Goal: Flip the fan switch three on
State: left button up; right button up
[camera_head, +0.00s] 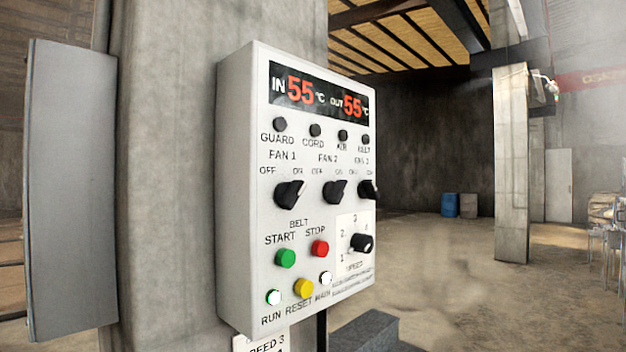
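A white control box (232,190) is mounted on a concrete pillar and is seen at an angle from its left. The fan 3 switch (368,190) is a black rotary knob at the right edge of the panel, under a partly readable label. I cannot tell clearly which way it points. The fan 1 switch (289,194) and fan 2 switch (335,191) are similar black knobs to its left, each under OFF and ON labels. Neither of my grippers shows in the head view.
Below the switches are a green START button (285,257), a red STOP button (320,248) and a black speed knob (361,243). A grey metal panel (70,190) stands at left. A grey block (365,333) is below the box. Open floor (450,280) lies to the right.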

aim_at(366, 189)
jog(key=z, duration=0.65)
jog(key=i, duration=0.9)
jog(key=u, duration=1.6)
